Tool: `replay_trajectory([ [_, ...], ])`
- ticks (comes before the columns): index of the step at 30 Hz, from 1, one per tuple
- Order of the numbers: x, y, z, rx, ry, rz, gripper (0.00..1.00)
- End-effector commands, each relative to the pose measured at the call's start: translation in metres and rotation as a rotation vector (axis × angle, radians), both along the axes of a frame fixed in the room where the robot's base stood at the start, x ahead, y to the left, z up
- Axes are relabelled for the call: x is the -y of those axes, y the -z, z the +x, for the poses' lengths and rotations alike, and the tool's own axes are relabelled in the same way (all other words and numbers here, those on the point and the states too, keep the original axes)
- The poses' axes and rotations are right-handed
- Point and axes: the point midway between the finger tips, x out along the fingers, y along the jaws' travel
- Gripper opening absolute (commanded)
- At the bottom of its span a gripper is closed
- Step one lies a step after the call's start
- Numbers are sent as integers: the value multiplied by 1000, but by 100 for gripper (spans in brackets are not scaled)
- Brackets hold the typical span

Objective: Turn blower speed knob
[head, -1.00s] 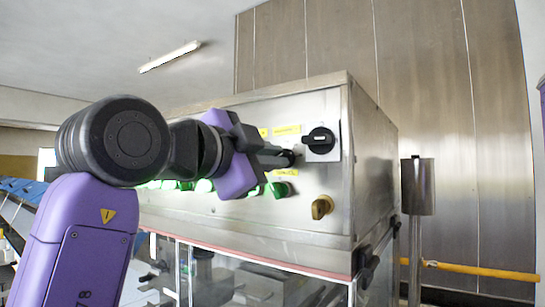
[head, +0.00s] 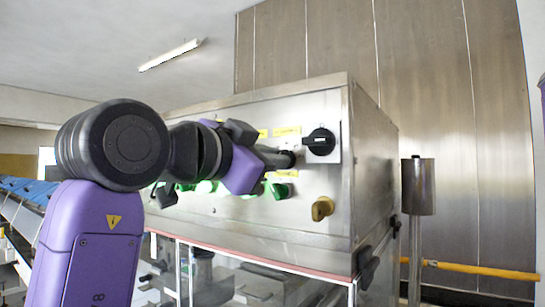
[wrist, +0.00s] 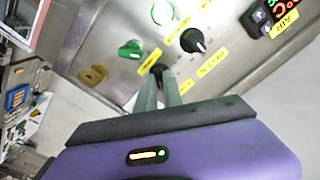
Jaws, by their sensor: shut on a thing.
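My gripper (head: 283,159) reaches the front panel of the steel cabinet, with its fingers shut on a small black knob (head: 292,157). In the wrist view, the two grey fingers (wrist: 162,80) close around this knob (wrist: 157,69), which is mostly hidden between them. Yellow labels lie close to it, but their text is too small to read surely, so I cannot confirm it is the blower speed knob. Another black knob with a white pointer line (wrist: 193,41) sits on the panel nearby, apart from my fingers.
A black rotary switch (head: 321,141) is just right of my gripper. A green knob (head: 281,190) and a yellow knob (head: 322,208) are below. The wrist view shows a lit green button (wrist: 163,12) and a red digital display (wrist: 284,8). A steel post (head: 417,187) stands right.

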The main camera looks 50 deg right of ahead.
Motion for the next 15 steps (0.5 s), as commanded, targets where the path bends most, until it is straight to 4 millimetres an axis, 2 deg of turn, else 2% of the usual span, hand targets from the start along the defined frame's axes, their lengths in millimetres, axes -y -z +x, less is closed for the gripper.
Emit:
replay_trajectory([
  [6, 0, -1, -1, -135, 2, -4, 0],
  [15, 0, 0, 0, -235, 1, -8, 0],
])
